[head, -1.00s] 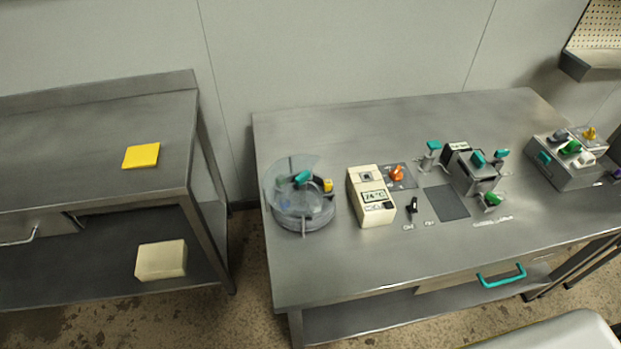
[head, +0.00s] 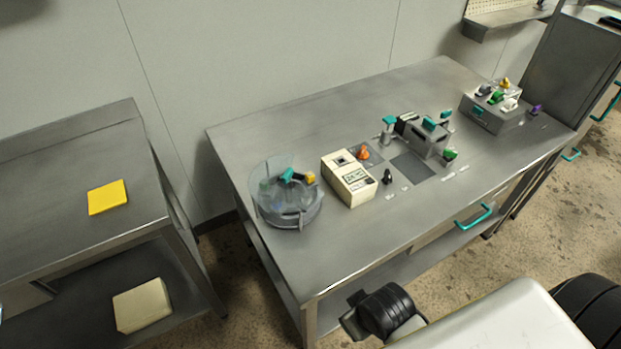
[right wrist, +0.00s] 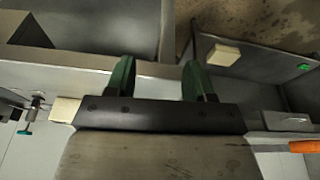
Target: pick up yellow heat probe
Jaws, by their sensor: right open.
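In the head view, a small yellow-topped piece (head: 505,83) stands at the back of a grey block (head: 487,118) on the right of the steel bench, among several coloured handles. Another small yellow piece (head: 311,178) is at the edge of a clear-lidded round vessel (head: 290,212). I cannot tell from shape which one is the heat probe. In the right wrist view, my right gripper (right wrist: 158,78) is open, its two green fingers apart with nothing between them. Neither yellow piece can be made out there. My left gripper is not in view.
The bench (head: 270,130) also carries a cream meter (head: 349,180) and a grey fixture with teal handles (head: 427,138). A yellow pad (head: 108,197) lies on the left table; a cream block (head: 142,305) lies on its lower shelf. The bench's back left is clear.

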